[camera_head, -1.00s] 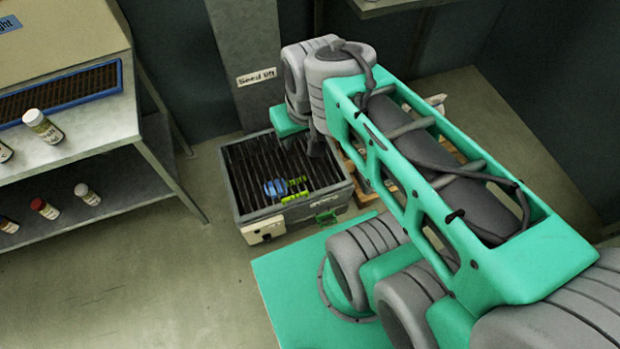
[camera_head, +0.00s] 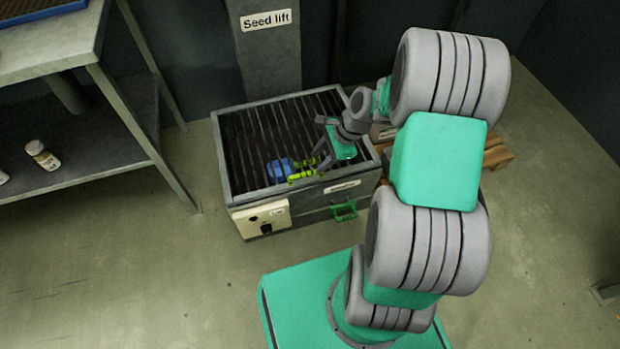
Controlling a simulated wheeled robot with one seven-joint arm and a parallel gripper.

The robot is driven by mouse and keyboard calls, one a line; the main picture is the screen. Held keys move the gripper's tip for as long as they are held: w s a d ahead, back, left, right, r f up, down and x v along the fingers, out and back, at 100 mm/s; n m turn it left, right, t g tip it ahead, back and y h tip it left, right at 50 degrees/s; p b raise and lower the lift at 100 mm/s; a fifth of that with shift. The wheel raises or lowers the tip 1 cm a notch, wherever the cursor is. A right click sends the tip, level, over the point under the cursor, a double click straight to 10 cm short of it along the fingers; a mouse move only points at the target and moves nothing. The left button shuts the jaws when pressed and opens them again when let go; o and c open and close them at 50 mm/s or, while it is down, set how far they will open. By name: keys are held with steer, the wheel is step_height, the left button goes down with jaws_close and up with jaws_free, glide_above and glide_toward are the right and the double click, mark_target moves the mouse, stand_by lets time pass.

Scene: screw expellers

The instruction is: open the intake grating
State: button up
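The intake grating (camera_head: 250,135) is a dark slatted panel lying flat in the top of a grey box (camera_head: 228,192) at the foot of the seed lift post. A small blue object (camera_head: 281,171) and a yellow-green object (camera_head: 303,174) sit at its front edge. My gripper (camera_head: 318,161) is low over the front right part of the grating, close beside the yellow-green object. Whether it touches is unclear. Its fingers are small and dark against the slats, so their opening cannot be made out. My wrist hides part of the grating's right side.
The box has a cream control panel (camera_head: 263,219) with a dark knob and a green handle (camera_head: 344,211) on its front. A metal shelf table (camera_head: 75,175) with small bottles stands at left. Wooden pieces (camera_head: 497,153) lie behind my arm. Floor at front left is clear.

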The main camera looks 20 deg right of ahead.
mark_target(307, 172)
steer(key=b+x, duration=0.3)
steer(key=x, duration=0.4)
steer(key=shift+c, duration=0.2)
jaws_close()
steer(key=shift+r, duration=0.1)
stand_by(0.9)
